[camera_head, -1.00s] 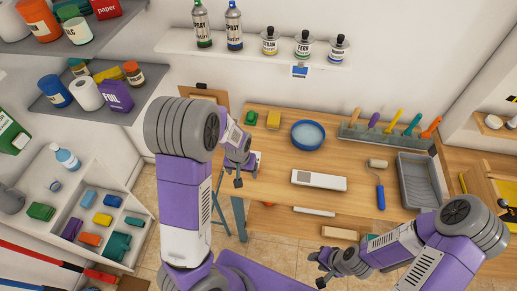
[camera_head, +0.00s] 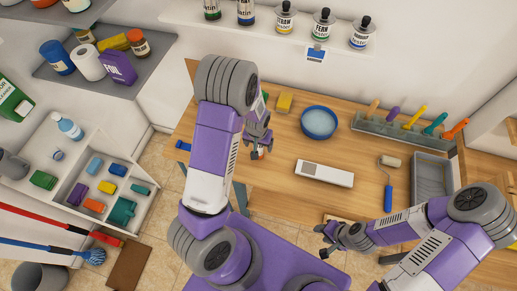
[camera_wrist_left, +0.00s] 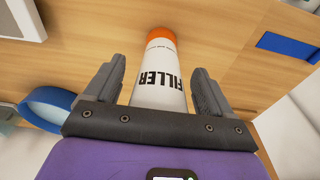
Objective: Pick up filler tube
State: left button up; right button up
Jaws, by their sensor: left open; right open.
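The filler tube (camera_wrist_left: 158,85), white with an orange end and dark "FILLER" lettering, lies on the wooden table in the left wrist view. My left gripper (camera_wrist_left: 160,88) is open, with one finger on each side of the tube and a visible gap at each side. In the head view my left gripper (camera_head: 258,141) is over the table's left part, and the tube is mostly hidden by it. My right gripper (camera_head: 325,241) is open and empty near the table's front edge, far from the tube.
A tool rack (camera_head: 400,130) stands at the back. The left wrist view shows a blue item (camera_wrist_left: 288,46) beside the tube.

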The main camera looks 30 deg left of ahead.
pick_arm(q)
jog(key=shift+f, duration=0.1)
jog(key=c, duration=1.3)
notch_tip(320, 180, up, 10)
jog(key=shift+p, duration=0.4)
jog(key=o, duration=0.6)
jog(key=c, duration=0.4)
